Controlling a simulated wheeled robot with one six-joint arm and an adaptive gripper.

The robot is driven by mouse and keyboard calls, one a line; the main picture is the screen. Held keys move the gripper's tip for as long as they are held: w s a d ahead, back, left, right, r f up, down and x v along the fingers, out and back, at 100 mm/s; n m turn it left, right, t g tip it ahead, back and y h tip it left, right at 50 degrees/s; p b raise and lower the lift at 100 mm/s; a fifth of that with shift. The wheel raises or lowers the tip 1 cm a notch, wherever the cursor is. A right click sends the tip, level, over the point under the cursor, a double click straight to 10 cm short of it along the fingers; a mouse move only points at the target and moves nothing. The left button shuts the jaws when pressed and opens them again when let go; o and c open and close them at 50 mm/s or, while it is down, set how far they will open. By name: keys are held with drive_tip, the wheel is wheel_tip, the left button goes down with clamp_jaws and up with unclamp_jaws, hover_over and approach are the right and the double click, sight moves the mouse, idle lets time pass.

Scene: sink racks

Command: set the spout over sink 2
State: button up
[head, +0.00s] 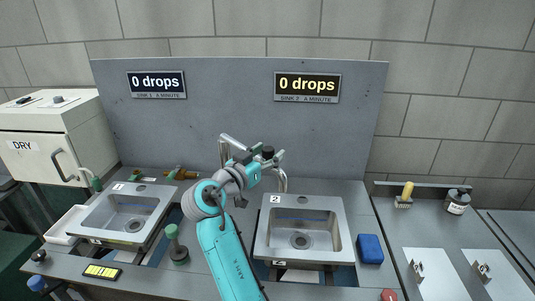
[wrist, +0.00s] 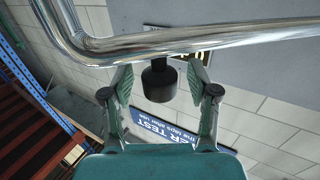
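Sink 2 (head: 347,225) is the steel basin at the right in the head view, and sink 1 (head: 85,222) is at the left. The chrome spout (head: 225,155) rises between them. A chrome end (head: 283,183) bends down near the back edge of sink 2; I cannot tell whether it is over the basin. My gripper (head: 268,157) is up at the pipe and hides part of it. In the wrist view, the open fingers of my gripper (wrist: 163,75) stand either side of a black knob (wrist: 160,82), with gaps showing. The chrome pipe (wrist: 200,40) crosses above.
Signs above both sinks read "0 drops". A green-handled tool (head: 177,246) stands between the sinks. A blue sponge (head: 370,249) lies right of sink 2. A brush (head: 405,196) and a bottle (head: 458,202) are at the far right. A white DRY box (head: 45,150) stands left.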

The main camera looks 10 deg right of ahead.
drive_tip(key=v, duration=1.2)
drive_tip(key=shift+s, duration=0.15)
